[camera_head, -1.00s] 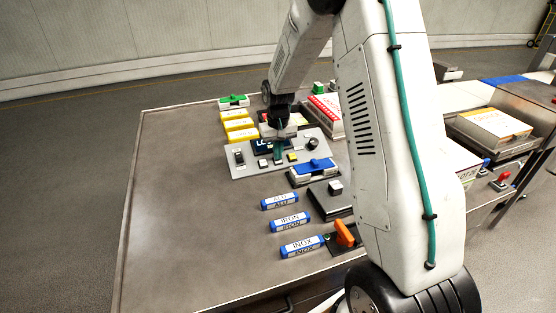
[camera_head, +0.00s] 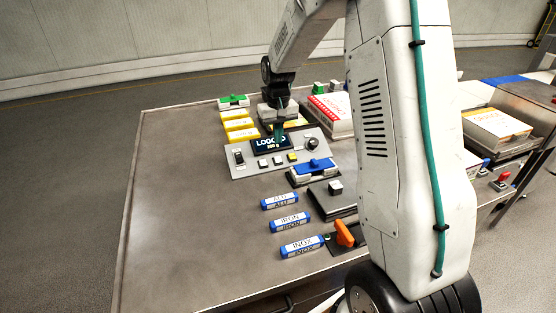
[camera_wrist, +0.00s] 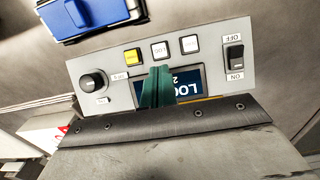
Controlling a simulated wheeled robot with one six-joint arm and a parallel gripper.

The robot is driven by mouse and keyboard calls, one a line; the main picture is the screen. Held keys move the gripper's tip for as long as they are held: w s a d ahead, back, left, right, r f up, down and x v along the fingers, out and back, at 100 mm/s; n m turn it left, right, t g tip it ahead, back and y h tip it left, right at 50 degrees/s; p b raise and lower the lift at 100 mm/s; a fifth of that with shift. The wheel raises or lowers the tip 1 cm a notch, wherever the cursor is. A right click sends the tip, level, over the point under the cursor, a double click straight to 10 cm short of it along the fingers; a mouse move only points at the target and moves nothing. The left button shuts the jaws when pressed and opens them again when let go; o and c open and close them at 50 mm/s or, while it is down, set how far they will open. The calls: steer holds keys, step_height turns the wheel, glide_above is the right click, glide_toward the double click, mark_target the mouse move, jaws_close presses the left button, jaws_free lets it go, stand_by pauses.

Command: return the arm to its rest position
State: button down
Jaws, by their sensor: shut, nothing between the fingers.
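My gripper (camera_head: 278,133) hangs from my arm over the back part of the table, above the grey control panel (camera_head: 237,171). Its green fingers are shut with nothing between them. In the wrist view the shut fingers (camera_wrist: 157,88) cover part of the panel's dark screen (camera_wrist: 188,82). The panel also carries a knob, a switch and several small buttons, one of them yellow. I cannot tell from these views whether the fingertips touch the panel; they look apart from it.
On the table (camera_head: 180,220) stand a blue-topped device (camera_head: 314,168), an orange handle (camera_head: 344,233), blue-ended ALU, IRON and INOX blocks (camera_head: 302,246), yellow blocks (camera_head: 240,124) and a red-white box (camera_head: 332,112). The table's left side is clear. An open crate (camera_head: 500,128) stands at the right.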

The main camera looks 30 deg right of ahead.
steer(key=shift+r, duration=0.35)
stand_by(0.3)
steer(key=s+a+r, duration=0.4)
steer(key=s+r, duration=0.1)
steer(key=s, duration=0.7)
steer(key=s+a+r+n+t, duration=0.1)
steer(key=s+a+r, duration=0.3)
steer(key=s, duration=0.8)
steer(key=s+a+r+n, duration=0.1)
steer(key=s+a+r, duration=0.4)
steer(key=s, duration=0.7)
steer(key=shift+s+r, duration=0.2)
steer(key=shift+r, duration=0.4)
